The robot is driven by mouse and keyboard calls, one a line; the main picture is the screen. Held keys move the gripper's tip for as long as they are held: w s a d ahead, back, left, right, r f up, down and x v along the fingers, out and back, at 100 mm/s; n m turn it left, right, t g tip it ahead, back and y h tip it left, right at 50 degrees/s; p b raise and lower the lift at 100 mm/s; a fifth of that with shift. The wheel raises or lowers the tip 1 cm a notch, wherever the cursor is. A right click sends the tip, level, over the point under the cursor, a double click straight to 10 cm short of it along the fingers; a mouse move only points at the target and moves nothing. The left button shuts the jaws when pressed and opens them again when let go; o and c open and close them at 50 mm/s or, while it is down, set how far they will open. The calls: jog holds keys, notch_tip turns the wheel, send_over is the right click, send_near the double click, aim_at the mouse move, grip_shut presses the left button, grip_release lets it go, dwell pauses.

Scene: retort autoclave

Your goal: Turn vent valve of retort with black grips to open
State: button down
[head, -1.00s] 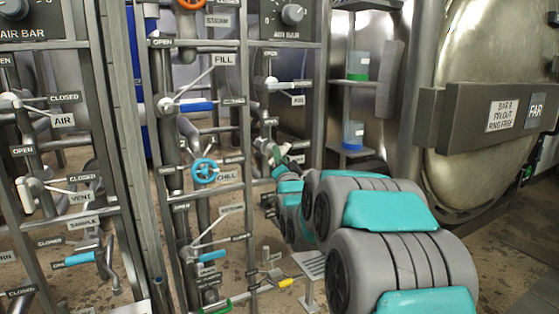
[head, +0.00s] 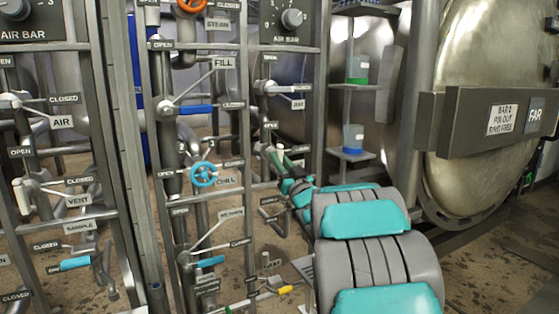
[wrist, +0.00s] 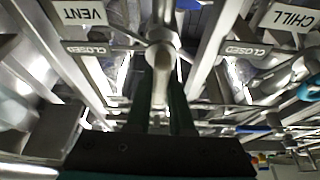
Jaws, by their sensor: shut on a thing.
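My gripper (head: 283,165) is at the right-hand pipe panel, below the AIR label. In the wrist view, its two dark green fingers (wrist: 163,92) are shut on the pale grip of a valve handle (wrist: 161,58). The handle's hub and stem lie behind the grip. An upside-down VENT label (wrist: 82,12) and a CLOSED label (wrist: 90,48) are beside it on the left. In the head view the held handle is small and partly hidden by my gripper. The black grips are not clearly visible.
Another vent valve with a pale grip (head: 21,196) is on the left panel. A blue chill wheel (head: 204,174) and a blue fill lever (head: 195,109) are left of my gripper. The large retort door (head: 480,150), marked FAR, stands at the right. Shelves with small containers (head: 353,138) stand behind my arm.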

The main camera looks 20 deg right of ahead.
jog(key=shift+n, duration=0.4)
jog(key=c, duration=0.8)
grip_release()
jog(key=shift+s, duration=0.1)
jog(key=v, duration=0.7)
jog(key=shift+s+p, duration=0.3)
jog(key=shift+p, duration=0.05)
jog(key=shift+d+f, duration=0.1)
jog(key=shift+f, duration=0.05)
